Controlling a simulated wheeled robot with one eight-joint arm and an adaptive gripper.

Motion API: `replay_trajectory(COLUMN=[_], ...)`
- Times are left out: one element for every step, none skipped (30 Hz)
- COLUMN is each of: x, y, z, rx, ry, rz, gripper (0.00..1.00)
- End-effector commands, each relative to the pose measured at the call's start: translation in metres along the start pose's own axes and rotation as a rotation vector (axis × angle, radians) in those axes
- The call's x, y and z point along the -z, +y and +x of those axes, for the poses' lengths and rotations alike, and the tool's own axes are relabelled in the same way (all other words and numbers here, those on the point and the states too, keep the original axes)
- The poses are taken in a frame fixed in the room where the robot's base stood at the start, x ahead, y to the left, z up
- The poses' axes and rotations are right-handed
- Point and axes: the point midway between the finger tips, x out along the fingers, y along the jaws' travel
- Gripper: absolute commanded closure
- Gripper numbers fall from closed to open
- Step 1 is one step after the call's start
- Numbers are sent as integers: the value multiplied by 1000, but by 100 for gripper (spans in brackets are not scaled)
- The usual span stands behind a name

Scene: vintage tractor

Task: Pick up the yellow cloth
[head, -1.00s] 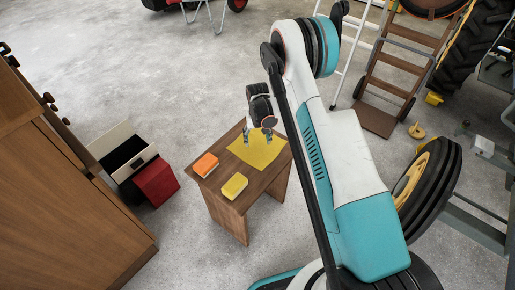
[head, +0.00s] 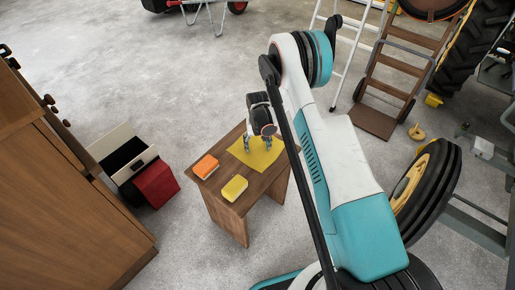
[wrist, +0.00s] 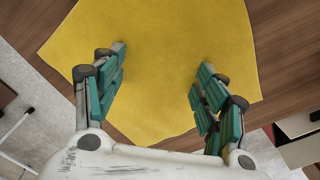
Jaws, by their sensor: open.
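The yellow cloth (head: 262,158) lies flat on a small wooden table (head: 226,211). In the wrist view the cloth (wrist: 160,50) fills the upper middle, spread on the brown wood. My gripper (head: 257,150) is over the cloth in the head view, fingers pointing down. In the wrist view my gripper (wrist: 158,68) has its two fingers well apart, with only cloth showing between them. It is open and empty. I cannot tell whether the fingertips touch the cloth. Part of the cloth is hidden behind the gripper in the head view.
An orange sponge-like block (head: 205,166) and a yellow one (head: 234,188) sit on the table beside the cloth. A red box (head: 157,184) and an open black-and-cream box (head: 125,155) stand left. A wooden cabinet (head: 60,200) is at far left. Concrete floor surrounds the table.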

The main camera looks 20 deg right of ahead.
Motion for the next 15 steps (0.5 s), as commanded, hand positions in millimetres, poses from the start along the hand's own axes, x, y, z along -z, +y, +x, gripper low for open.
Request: replay_trajectory(x=[0,0,0,0,0,0,0,0,0,0,0,0,0,0,0], y=[0,0,0,0,0,0,0,0,0,0,0,0,0,0,0], z=[0,0,0,0,0,1,1,1,1,1,1,2,2,2,2], rx=[0,0,0,0,0,0,0,0,0,0,0,0,0,0,0], ry=[0,0,0,0,0,0,0,0,0,0,0,0,0,0,0], rz=[0,0,0,0,0,0,0,0,0,0,0,0,0,0,0], gripper=[45,48,52,56,59,62,64,67,69,71,73,75,77,79,82])
